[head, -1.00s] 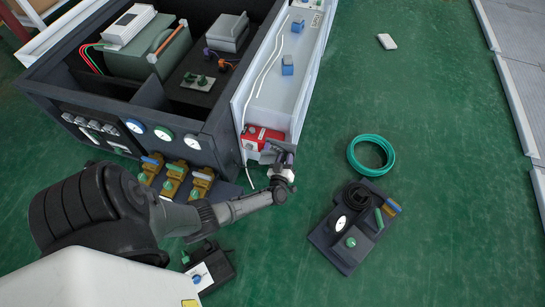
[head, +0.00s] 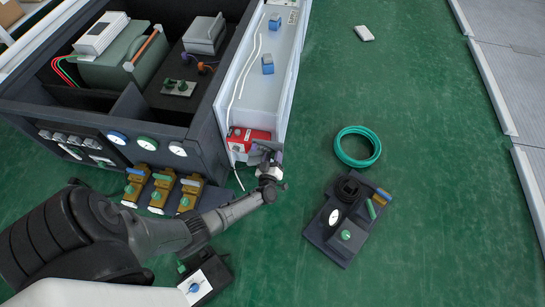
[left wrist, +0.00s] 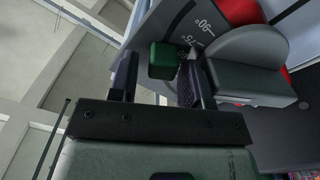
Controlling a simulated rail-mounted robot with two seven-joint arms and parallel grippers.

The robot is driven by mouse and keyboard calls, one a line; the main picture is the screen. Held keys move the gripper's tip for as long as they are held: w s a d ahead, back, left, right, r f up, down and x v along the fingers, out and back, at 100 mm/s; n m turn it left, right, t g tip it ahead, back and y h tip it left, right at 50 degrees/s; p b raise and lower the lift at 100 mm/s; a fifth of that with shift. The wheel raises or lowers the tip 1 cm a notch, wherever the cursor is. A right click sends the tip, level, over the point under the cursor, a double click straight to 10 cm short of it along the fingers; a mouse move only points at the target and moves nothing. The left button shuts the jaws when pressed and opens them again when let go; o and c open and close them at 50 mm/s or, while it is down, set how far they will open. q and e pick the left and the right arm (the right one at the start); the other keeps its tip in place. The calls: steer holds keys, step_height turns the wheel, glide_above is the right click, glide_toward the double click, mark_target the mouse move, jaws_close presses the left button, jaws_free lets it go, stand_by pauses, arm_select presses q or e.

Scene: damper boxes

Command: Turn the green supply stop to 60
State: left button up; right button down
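In the left wrist view a small dark green block (left wrist: 162,61), which looks like the green supply stop, sits beside a grey dial plate marked 90 and 75 (left wrist: 203,27). My left gripper (left wrist: 160,76) is open, with one finger on each side of the block. A gap shows on the block's left; on its right I cannot tell if the finger touches. In the head view my left gripper (head: 268,158) is at the near end of the white channel (head: 275,75), beside the red box (head: 247,141). The stop is hidden there. My right gripper is not in view.
A dark open cabinet (head: 205,130) with gauges and brass valves (head: 160,190) stands to the left. A dark panel with knobs (head: 345,220) and a coiled green hose (head: 357,146) lie on the green floor to the right. Floor between is clear.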

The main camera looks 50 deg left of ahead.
arm_select(q)
steer(key=shift+o, duration=0.5)
steer(key=shift+s+d, duration=0.2)
steer(key=shift+s, duration=0.05)
steer(key=p+v, duration=0.5)
steer(key=v, duration=0.8)
steer(key=shift+d+f, duration=0.1)
